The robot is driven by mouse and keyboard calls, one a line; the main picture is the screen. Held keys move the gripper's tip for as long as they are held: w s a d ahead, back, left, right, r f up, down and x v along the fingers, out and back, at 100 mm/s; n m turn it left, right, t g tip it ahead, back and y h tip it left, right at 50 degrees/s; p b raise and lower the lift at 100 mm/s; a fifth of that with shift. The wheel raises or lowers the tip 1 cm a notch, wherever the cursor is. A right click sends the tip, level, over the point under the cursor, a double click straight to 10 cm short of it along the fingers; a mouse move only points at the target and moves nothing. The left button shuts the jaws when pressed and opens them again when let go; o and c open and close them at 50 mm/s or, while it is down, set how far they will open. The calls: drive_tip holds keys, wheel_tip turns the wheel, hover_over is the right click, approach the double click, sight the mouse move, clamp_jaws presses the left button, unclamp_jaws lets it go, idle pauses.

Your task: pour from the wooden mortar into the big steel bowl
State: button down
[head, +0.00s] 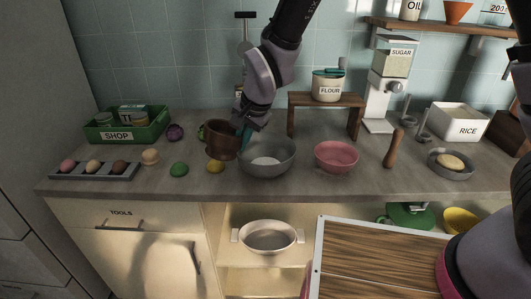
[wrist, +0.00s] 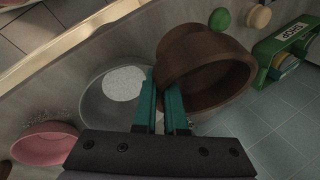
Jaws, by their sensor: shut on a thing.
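The wooden mortar (head: 221,140) is a brown, round vessel held at the left side of the big steel bowl, above the counter. My gripper (head: 243,134) is shut on the mortar's wall; the teal fingers (wrist: 161,88) also show against it in the wrist view. The mortar (wrist: 190,52) looks tilted there, and the part of its inside that I see is bare brown. The big steel bowl (head: 267,170) stands upright on the counter, just right of the mortar. A pale white patch lies in its bottom. In the wrist view my fingers partly cover the bowl (wrist: 96,112).
A pink bowl (head: 336,157) stands right of the steel bowl, then a wooden pestle (head: 394,148). A yellow ball (head: 215,167) and a green ball (head: 179,169) lie near the front left. A wooden riser (head: 327,99) with a flour jar (head: 328,86) stands behind.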

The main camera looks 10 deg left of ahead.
drive_tip(key=shift+s+a+r, duration=0.1)
drive_tip(key=shift+s+a, duration=0.1)
